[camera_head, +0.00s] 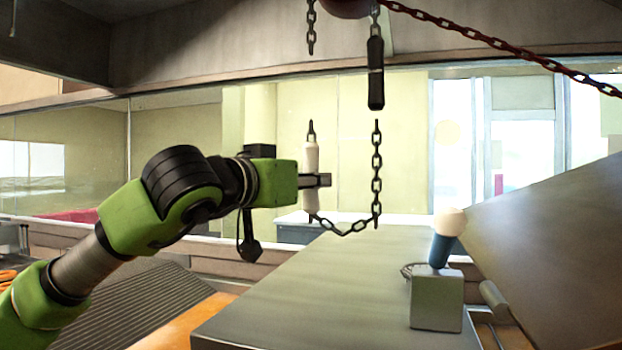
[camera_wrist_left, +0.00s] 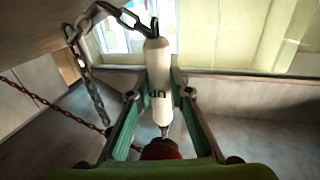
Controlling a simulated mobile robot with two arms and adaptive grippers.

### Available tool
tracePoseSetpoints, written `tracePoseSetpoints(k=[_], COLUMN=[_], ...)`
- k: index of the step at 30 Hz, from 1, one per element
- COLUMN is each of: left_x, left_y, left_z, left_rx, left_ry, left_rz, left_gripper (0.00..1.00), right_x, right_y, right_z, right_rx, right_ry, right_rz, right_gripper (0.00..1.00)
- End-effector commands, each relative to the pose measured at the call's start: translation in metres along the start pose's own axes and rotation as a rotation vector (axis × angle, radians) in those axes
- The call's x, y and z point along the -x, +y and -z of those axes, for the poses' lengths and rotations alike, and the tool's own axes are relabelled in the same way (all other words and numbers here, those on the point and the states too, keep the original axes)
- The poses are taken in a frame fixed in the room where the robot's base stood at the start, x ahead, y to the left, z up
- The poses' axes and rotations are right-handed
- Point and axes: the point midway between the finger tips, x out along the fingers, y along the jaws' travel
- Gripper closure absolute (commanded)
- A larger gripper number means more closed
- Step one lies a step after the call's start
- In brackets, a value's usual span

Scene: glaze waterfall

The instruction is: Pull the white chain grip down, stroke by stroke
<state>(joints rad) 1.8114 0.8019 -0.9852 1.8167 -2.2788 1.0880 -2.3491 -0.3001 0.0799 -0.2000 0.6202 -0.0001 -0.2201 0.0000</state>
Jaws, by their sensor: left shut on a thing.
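The white chain grip (camera_head: 311,160) hangs upright in the head view, left of the black chain grip (camera_head: 375,75), which hangs higher. My left gripper (camera_head: 320,180) is shut on the white grip's middle part, coming in from the left. A slack chain (camera_head: 376,165) loops from the white grip's lower end up toward the black grip. My right gripper is in neither view.
A dark red chain (camera_head: 480,40) slants down to the right from the hoist body (camera_head: 346,6). Below stands a grey-green table (camera_head: 310,290) with a grey box (camera_head: 436,302) and a blue stick with a pale ball (camera_head: 447,235). A large sloped panel (camera_head: 560,245) lies right.

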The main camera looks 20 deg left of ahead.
Motion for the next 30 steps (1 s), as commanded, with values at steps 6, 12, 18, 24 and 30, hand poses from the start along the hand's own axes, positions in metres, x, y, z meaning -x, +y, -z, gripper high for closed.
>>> tracePoseSetpoints(k=[6,12,18,24,30], left_x=[-0.001,0.001,0.001,0.002,0.002], left_y=[0.001,0.000,0.000,0.000,0.000], left_z=[0.035,0.075,0.112,0.149,0.174], left_rx=[-0.001,-0.002,-0.001,-0.001,-0.001], left_ry=[-0.004,0.002,0.005,0.007,0.007], left_rz=[-0.001,0.000,-0.001,-0.001,0.000], left_gripper=[1.00,1.00,1.00,1.00,1.00], right_x=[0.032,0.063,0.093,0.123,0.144], right_y=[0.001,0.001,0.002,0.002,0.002], right_z=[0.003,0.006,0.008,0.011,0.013], right_rx=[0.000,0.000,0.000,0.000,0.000], right_ry=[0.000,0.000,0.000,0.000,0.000], right_rz=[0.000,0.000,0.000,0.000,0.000], right_gripper=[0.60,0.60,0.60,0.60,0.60])
